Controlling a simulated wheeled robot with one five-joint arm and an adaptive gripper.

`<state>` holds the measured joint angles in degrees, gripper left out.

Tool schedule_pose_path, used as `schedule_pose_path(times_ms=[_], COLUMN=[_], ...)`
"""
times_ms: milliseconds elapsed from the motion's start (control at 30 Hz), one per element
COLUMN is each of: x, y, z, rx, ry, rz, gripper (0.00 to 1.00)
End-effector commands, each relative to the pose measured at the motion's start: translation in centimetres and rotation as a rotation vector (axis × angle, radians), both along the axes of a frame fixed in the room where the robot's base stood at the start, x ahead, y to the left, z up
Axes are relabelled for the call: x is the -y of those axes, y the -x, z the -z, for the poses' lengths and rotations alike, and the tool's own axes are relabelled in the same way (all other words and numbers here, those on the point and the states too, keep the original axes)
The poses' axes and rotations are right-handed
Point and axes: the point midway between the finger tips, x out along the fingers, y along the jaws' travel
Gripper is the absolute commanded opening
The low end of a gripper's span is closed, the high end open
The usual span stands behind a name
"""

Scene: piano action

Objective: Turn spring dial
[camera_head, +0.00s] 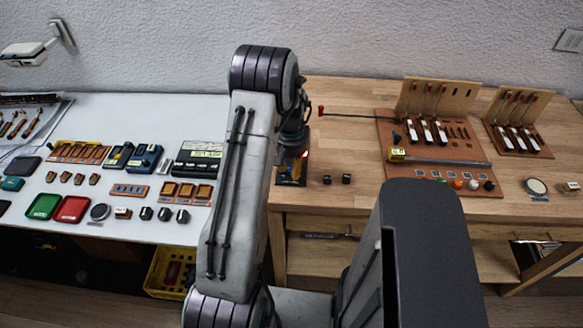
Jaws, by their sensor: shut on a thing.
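My gripper (297,150) points down at the left end of the wooden bench, partly hidden behind my own arm. It is shut on what appears to be the spring dial, a small device (292,172) with a dark base and yellow parts. A small red spot shows beside the fingertips. The dial's face and the exact grip are hidden by my gripper and arm.
Two small black knobs (337,179) stand just right of the device. A red-tipped rod (345,114) lies behind them, near a brown board (440,150) with upright hammers. The white table (120,105) at left holds trays and several blocks. The bench front is clear.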

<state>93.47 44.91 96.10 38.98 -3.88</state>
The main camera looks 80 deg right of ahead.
Motion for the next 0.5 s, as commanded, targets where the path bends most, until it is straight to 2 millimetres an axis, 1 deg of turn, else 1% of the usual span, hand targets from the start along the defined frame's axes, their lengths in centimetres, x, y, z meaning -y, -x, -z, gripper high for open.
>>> schedule_pose_path(times_ms=[33,167,333,500], x=[0.00,0.00,0.00,0.02], y=[0.00,0.00,0.00,0.00], z=[0.00,0.01,0.14,0.33], rx=[0.000,0.000,0.000,0.000], ry=[0.000,0.000,0.000,0.001], rz=[0.000,0.000,0.014,0.127], gripper=[0.11,0.00,0.00,0.00])
